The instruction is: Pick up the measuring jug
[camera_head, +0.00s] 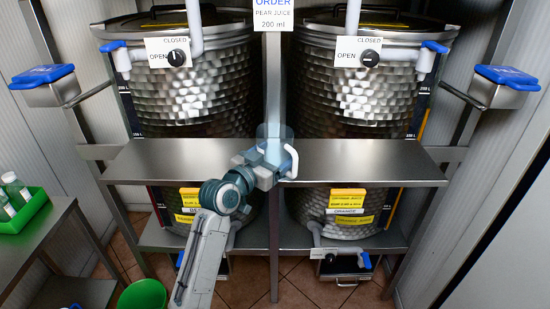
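The measuring jug (275,132) is clear and bluish, with a white handle (293,160) on its right side. It appears upright at the middle of the steel shelf (370,165), in front of the gap between two steel tanks. My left gripper (268,166) overlaps the jug's lower part from the front left. The fingertips are small and blend with the jug, so I cannot tell whether they grip it or only surround it. The jug's base is hidden behind the gripper. My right gripper is out of view.
Two dimpled tanks (190,90) (350,90) stand behind the shelf, with pipes and valve signs. An order sign (273,15) reads pear juice, 200 ml. A green crate with bottles (22,212) sits on a left table. A green bucket (143,296) stands below. The shelf is clear either side.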

